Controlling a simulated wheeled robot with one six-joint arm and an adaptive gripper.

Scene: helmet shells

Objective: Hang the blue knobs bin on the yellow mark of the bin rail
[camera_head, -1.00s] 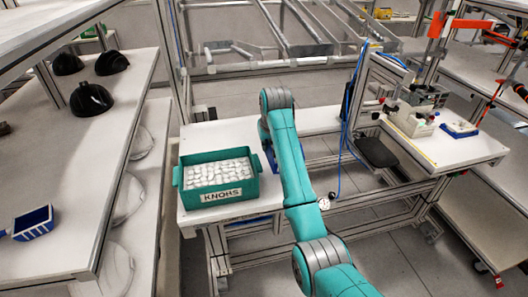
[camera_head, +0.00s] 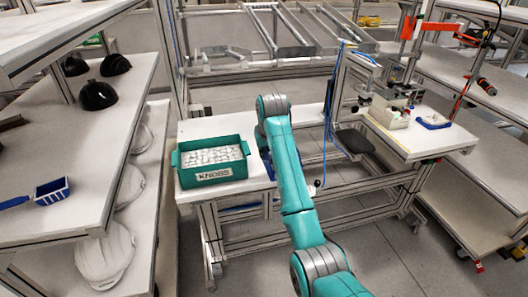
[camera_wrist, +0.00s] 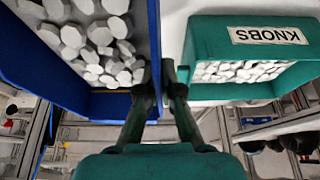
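The blue knobs bin (camera_wrist: 90,103) fills the left of the wrist view, with pale grey knobs inside. My gripper (camera_wrist: 160,75) is at its near wall, one finger inside and one outside, and looks closed on that wall. In the head view only a little blue (camera_head: 266,165) shows beside my arm, which hides most of the bin and the gripper. Whether the bin touches the bench cannot be told. I cannot make out the bin rail or its yellow mark for certain.
A green KNOBS bin (camera_head: 213,175) stands on the white bench (camera_head: 195,130), close to the blue bin; it also shows in the wrist view (camera_wrist: 240,85). Shelves (camera_head: 85,200) with black and white helmet shells stand left. Another bench (camera_head: 440,140) with fixtures stands right.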

